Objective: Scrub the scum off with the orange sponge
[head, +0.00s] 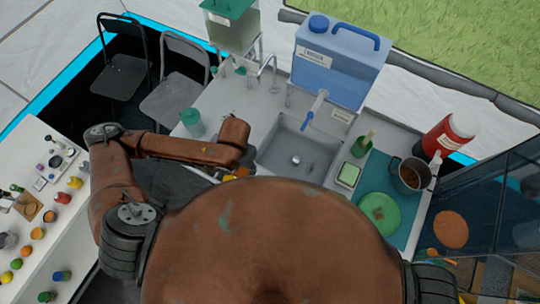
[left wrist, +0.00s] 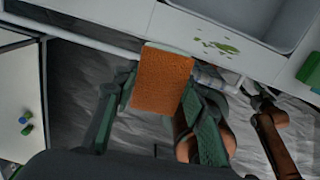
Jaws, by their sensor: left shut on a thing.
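The orange sponge (left wrist: 161,80) is between the two green fingers of my left gripper (left wrist: 160,90), which is shut on it. In the left wrist view the scum, a patch of green blotches (left wrist: 217,46), lies on the pale counter to the right of the sponge's far end. The sponge is beside the patch and does not cover the visible blotches. In the head view my left arm reaches right toward the sink, and a small bit of orange (head: 242,171) shows near its end; my body hides most of the gripper.
The grey sink (head: 297,148) with a tap stands right of my left arm. A blue water container (head: 338,65) is behind it. A teal mat (head: 404,222) with a green plate (head: 380,212) and a pot (head: 411,176) lies at right. A white table (head: 75,213) with several small items is at left.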

